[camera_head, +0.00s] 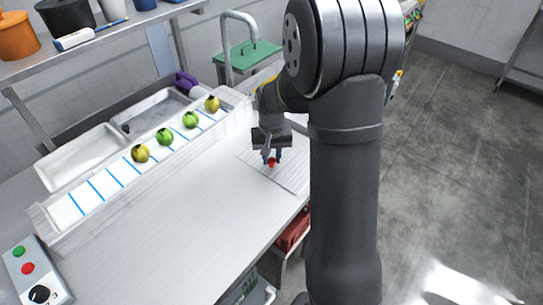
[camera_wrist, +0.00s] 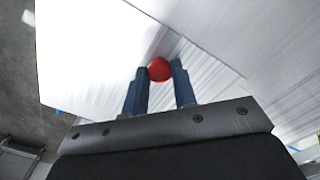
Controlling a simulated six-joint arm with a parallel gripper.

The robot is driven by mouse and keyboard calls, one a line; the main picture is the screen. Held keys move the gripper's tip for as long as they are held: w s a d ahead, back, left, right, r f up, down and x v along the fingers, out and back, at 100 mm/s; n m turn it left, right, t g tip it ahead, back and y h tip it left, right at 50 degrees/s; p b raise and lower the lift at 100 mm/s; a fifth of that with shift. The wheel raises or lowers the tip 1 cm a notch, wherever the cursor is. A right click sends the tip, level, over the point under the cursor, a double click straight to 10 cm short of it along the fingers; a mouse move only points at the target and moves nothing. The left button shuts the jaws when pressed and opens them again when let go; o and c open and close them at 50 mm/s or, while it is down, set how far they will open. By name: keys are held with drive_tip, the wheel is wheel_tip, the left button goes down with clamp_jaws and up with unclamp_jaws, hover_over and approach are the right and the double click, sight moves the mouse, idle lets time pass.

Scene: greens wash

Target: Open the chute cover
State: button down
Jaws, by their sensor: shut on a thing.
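The chute cover (camera_head: 293,172) is a pale metal panel at the right end of the metal table. A red round knob (camera_head: 271,162) is on it. My gripper (camera_head: 272,156) points down at the knob and its fingers are shut on it. In the wrist view the red knob (camera_wrist: 159,69) sits between the two blue fingertips, with the pale cover (camera_wrist: 90,50) behind it. Whether the cover is raised at all is hard to tell.
A clear-walled conveyor (camera_head: 110,186) with blue dividers carries several green and yellow round vegetables (camera_head: 165,137). Sinks (camera_head: 80,158) lie behind it. A button box (camera_head: 32,275) is at the front left. A red crate (camera_head: 293,232) is below the table's right edge.

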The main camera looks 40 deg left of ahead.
drive_tip(key=s, duration=1.4)
drive_tip(key=c, duration=1.2)
unclamp_jaws()
drive_tip(key=shift+o, duration=0.2)
drive_tip(key=shift+r, duration=0.1)
wheel_tip(320, 180, up, 17)
